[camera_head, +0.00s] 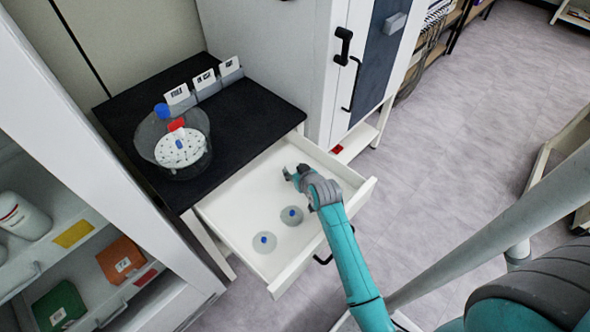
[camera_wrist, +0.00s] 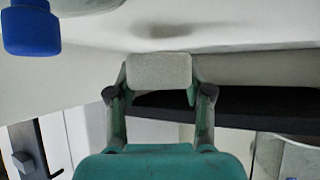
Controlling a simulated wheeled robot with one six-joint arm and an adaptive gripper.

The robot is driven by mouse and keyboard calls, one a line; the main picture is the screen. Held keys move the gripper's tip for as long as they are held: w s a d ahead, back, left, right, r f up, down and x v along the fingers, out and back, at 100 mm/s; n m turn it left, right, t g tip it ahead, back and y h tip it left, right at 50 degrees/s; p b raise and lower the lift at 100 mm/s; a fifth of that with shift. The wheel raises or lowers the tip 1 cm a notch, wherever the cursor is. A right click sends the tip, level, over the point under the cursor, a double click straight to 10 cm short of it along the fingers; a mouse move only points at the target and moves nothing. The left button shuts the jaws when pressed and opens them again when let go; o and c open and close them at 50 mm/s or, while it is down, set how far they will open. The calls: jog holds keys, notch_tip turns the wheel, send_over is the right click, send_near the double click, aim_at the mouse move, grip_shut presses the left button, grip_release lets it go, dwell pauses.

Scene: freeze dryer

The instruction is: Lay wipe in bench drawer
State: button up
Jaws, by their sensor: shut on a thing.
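My gripper (camera_head: 297,174) is inside the open white bench drawer (camera_head: 232,205), over its back right part. In the wrist view, my gripper (camera_wrist: 160,90) is shut on the wipe (camera_wrist: 158,72), a pale grey, rounded flat piece between the two fingers. A dark shadow lies on the pale drawer floor near the wipe, and a gap seems to show between them. In the head view the wipe is too small and too covered by my gripper to make out clearly.
Two clear round vessels with blue caps, one nearer (camera_head: 264,242) and one beside my arm (camera_head: 291,215), stand in the drawer. A blue cap (camera_wrist: 31,30) shows close in the wrist view. The black bench top (camera_head: 245,115) holds a clear container (camera_head: 160,140) and label holders.

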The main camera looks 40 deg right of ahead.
jog(key=shift+f, duration=0.2)
jog(key=o, duration=1.3)
jog(key=shift+r, duration=0.35)
jog(key=shift+r+v, duration=0.25)
jog(key=shift+v, duration=3.65)
jog(key=shift+w, duration=0.15)
